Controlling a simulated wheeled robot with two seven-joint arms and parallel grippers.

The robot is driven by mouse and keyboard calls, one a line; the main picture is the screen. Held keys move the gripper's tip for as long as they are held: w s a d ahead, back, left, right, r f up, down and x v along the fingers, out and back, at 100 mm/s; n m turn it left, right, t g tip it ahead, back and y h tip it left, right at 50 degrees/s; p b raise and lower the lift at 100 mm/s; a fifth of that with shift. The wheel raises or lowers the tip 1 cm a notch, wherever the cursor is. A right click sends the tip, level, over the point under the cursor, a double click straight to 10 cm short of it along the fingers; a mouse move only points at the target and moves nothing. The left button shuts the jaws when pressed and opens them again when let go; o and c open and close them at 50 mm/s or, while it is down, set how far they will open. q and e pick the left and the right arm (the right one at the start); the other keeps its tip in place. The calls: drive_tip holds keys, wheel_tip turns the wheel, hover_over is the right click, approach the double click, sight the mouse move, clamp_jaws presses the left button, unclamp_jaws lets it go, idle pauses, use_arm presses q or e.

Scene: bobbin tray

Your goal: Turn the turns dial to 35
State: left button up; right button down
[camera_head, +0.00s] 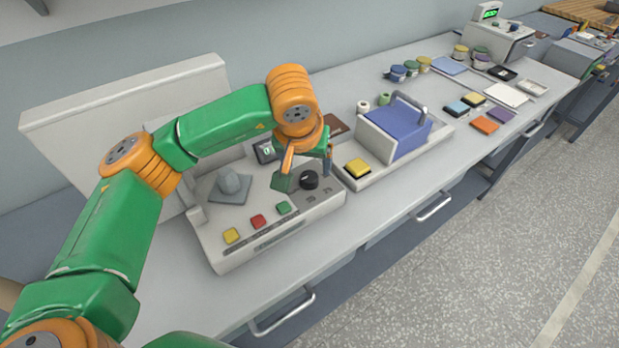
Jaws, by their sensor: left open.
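A light grey machine (262,246) with a sloped control panel stands on the bench. A black round dial (309,181) sits on the right part of its panel. My left gripper (305,174) is open and points down at the dial, with one finger on the left and one at the upper right. I cannot tell whether a finger touches the dial. A small dark display (266,151) with a green mark is partly hidden behind my gripper. The dial's scale and reading are too small to tell. My right gripper is not in view.
Yellow (232,235), red (258,221) and green (284,208) buttons line the panel front, and a grey knob (231,181) stands at its left. Coloured pads and spools lie farther right.

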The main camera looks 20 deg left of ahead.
sight(309, 176)
use_arm(q)
drive_tip(key=p+x, duration=0.1)
drive_tip(key=x, duration=0.3)
drive_tip(key=shift+w+f, duration=0.15)
drive_tip(key=shift+f, duration=0.1)
drive_tip(key=shift+w+f, duration=0.15)
drive_tip(key=shift+f, duration=0.35)
clamp_jaws()
drive_tip(key=shift+w+f+n+y+b, duration=0.15)
drive_tip(key=shift+n+y+b, duration=0.45)
drive_tip(key=shift+n+b, duration=0.7)
drive_tip(key=n+y, duration=0.1)
drive_tip(key=n, duration=0.2)
drive_tip(key=shift+d+g+b, duration=0.1)
drive_tip(key=shift+g+b, duration=0.2)
drive_tip(key=shift+b, duration=0.1)
drive_tip(key=n, duration=0.2)
drive_tip(key=shift+n+g+y, duration=0.3)
drive_tip(key=shift+n+g, duration=0.1)
drive_tip(key=shift+r+n+g+y, duration=0.15)
drive_tip(key=shift+n+g, duration=0.15)
drive_tip(key=shift+n, duration=0.5)
drive_tip(key=shift+r+n+g+y, duration=0.15)
drive_tip(key=shift+n+g, duration=0.15)
drive_tip(key=shift+n, duration=0.5)
drive_tip(key=shift+w+d+f, duration=0.1)
drive_tip(key=shift+f, duration=0.05)
